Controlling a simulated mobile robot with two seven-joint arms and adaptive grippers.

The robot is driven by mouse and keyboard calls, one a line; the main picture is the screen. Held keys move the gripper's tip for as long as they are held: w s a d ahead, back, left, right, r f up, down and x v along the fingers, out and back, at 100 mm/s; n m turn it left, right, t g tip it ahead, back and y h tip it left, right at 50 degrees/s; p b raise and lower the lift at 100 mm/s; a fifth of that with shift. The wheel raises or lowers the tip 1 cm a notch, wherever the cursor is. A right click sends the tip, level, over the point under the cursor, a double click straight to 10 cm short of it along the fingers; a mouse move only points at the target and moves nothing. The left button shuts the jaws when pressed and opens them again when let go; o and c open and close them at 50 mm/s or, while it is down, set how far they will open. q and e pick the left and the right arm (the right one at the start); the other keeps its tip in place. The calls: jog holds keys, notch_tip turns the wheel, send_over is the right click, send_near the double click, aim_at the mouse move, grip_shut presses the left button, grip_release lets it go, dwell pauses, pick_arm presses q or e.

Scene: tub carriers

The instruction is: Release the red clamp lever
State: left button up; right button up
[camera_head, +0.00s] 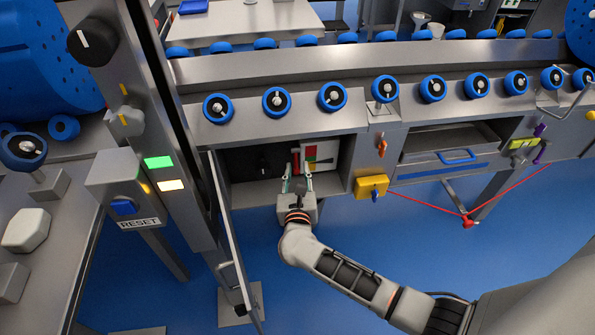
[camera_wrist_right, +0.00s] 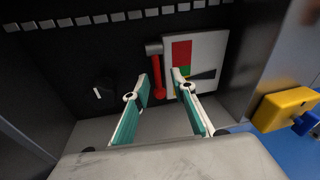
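The red lever (camera_wrist_right: 157,78), with a grey cross-piece at its top, stands nearly upright at the back of an open cabinet bay in the right wrist view. It is beside a white plate (camera_wrist_right: 209,48) with red, green and yellow patches and a dark pointer. My right gripper (camera_head: 297,179) is at the bay, open and empty. Its teal fingers (camera_wrist_right: 159,90) point toward the lever, apart from each other; contact with the lever cannot be told. My left gripper is not in view.
The bay has a black back wall with a dark knob (camera_wrist_right: 97,91). An open door (camera_head: 226,235) hangs at its left. A yellow box (camera_head: 371,186) with a blue knob sits just right. A roller conveyor (camera_head: 380,70) runs above; a red cord (camera_head: 425,206) hangs at right.

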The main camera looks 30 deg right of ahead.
jog(key=v, duration=1.2)
